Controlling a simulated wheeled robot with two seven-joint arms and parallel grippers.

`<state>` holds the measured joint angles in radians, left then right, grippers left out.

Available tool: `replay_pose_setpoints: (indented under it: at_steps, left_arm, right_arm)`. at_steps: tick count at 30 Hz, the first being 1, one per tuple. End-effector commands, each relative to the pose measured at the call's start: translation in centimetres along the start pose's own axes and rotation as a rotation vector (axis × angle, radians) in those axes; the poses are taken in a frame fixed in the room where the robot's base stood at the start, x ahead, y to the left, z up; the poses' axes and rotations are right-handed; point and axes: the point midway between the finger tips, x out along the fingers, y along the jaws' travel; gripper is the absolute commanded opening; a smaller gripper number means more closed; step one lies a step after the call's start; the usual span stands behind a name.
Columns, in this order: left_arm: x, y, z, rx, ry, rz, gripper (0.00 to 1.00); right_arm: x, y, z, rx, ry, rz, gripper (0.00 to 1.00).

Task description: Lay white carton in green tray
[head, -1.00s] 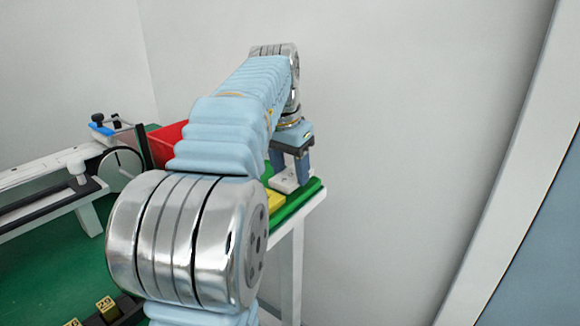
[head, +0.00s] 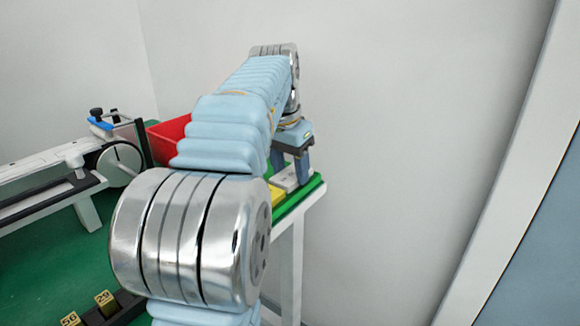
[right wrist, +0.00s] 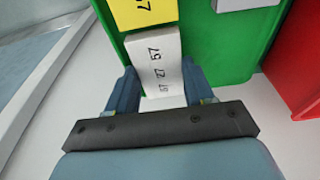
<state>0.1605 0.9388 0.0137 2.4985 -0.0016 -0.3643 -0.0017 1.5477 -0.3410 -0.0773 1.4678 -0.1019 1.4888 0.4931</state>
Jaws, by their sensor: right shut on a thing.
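The white carton (right wrist: 155,62), with dark printed digits, is between the fingers of my right gripper (right wrist: 160,90), which is shut on it. In the right wrist view it lies over the green tray (right wrist: 215,45), near the tray's edge. In the head view the white carton (head: 287,180) shows low between the fingers of my right gripper (head: 291,172), at the green tray (head: 302,196). Whether the carton touches the tray floor I cannot tell. My right arm hides much of the tray in the head view. My left gripper is not in view.
A yellow carton (right wrist: 145,12) is in the tray just beyond the white one. Another pale block (right wrist: 247,3) is farther along. A red bin (right wrist: 298,65) stands to the right of the tray. In the head view, a machine with a dial (head: 120,163) stands at left.

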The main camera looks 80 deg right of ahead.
Motion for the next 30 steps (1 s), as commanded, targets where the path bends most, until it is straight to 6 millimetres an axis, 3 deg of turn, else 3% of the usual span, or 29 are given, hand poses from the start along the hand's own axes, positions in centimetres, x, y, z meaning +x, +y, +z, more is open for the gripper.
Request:
replay_pose_setpoints:
  at_steps: [1, 2, 7, 20, 26, 30]
  left_arm:
    - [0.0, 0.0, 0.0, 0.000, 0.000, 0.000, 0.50]
    - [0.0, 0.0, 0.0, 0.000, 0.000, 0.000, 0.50]
    - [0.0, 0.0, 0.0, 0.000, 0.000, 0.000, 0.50]
    - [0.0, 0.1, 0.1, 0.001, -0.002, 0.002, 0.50]
    - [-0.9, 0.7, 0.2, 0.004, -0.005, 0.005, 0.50]
    - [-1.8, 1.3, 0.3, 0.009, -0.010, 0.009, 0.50]
  right_arm:
    - [0.0, 0.0, 0.0, 0.000, 0.000, 0.000, 0.37]
    - [0.0, 0.0, 0.0, 0.000, 0.000, 0.000, 0.57]
    - [0.0, 0.1, 0.0, 0.001, 0.000, 0.002, 0.82]
    - [-0.1, 0.3, 0.0, 0.005, -0.002, 0.009, 0.82]
    - [-3.5, 0.1, -0.1, 0.003, 0.003, 0.003, 0.82]
    - [-7.2, -0.1, -0.1, -0.001, 0.003, -0.001, 0.82]
